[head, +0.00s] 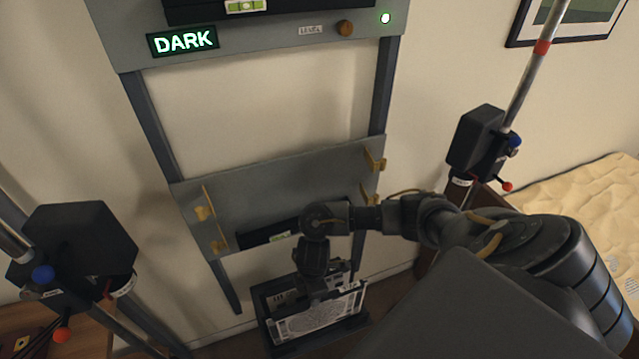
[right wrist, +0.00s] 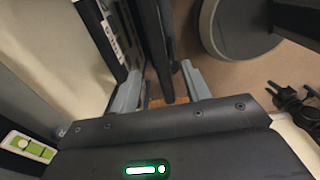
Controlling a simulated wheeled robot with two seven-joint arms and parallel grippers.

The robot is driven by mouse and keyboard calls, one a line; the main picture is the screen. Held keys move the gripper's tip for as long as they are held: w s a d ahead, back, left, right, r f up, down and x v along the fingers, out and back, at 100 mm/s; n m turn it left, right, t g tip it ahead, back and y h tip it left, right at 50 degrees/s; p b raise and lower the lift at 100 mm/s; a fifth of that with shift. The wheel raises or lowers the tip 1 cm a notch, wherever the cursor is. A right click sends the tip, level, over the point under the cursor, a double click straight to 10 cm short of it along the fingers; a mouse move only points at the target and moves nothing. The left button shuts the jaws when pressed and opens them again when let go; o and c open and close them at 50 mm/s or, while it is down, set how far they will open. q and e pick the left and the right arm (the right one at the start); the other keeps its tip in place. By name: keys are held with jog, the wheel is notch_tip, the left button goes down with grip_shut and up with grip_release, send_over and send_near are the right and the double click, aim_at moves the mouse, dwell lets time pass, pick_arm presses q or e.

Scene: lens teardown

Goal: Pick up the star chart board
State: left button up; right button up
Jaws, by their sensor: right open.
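In the right wrist view the two grey fingers (right wrist: 162,88) are apart. A dark upright edge runs between or just beyond them; I cannot tell whether it is the board. My left gripper is in neither view.
A grey wall frame with a lit DARK sign (head: 183,41) and a panel with brass hooks (head: 300,180) rises above the holder. Dark lamp-like boxes on poles stand at left (head: 80,250) and right (head: 475,138). A quilted bed (head: 590,205) is at right.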

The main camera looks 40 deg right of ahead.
jog(key=shift+d+r, duration=0.15)
jog(key=shift+d, duration=0.85)
notch_tip(320, 180, down, 5)
jog(key=b, duration=0.3)
jog(key=shift+s, duration=0.1)
jog(key=shift+s+d+f+b, duration=0.1)
jog(key=shift+f+b, duration=0.05)
jog(key=shift+f, duration=0.7)
jog(key=shift+s+d+f+b, duration=0.1)
jog(key=shift+d+f, duration=0.05)
jog(key=shift+f, duration=0.7)
jog(key=shift+s+d+f+b, duration=0.1)
jog(key=shift+f+b, duration=0.05)
jog(key=shift+f, duration=0.7)
jog(key=shift+w+f, duration=0.1)
jog(key=shift+f, duration=0.25)
grip_shut()
